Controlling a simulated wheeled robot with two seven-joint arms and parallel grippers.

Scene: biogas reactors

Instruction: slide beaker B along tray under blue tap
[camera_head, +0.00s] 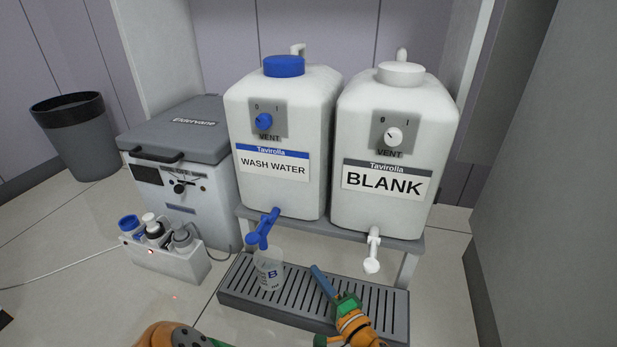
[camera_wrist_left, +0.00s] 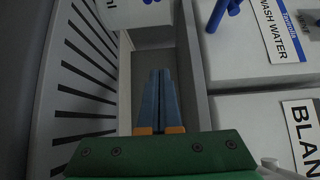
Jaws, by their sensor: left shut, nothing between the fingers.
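Beaker B (camera_head: 268,272) is a clear beaker marked with a dark B. It stands upright on the left part of the slotted grey drip tray (camera_head: 228,298), below the blue tap (camera_head: 262,230) of the wash water container. My left gripper (camera_head: 316,270) is shut and empty, low over the tray to the right of the beaker, with a gap between them. In the left wrist view its blue fingers (camera_wrist_left: 157,74) lie together, and part of the beaker (camera_wrist_left: 135,12) shows beyond them. My right gripper is not in view.
The wash water container (camera_head: 280,115) and the blank container (camera_head: 395,135) stand on a grey shelf behind the tray. A white tap (camera_head: 373,250) hangs over the tray's right side. A bottle rack (camera_head: 165,255) and a grey-lidded box (camera_head: 185,150) stand to the left.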

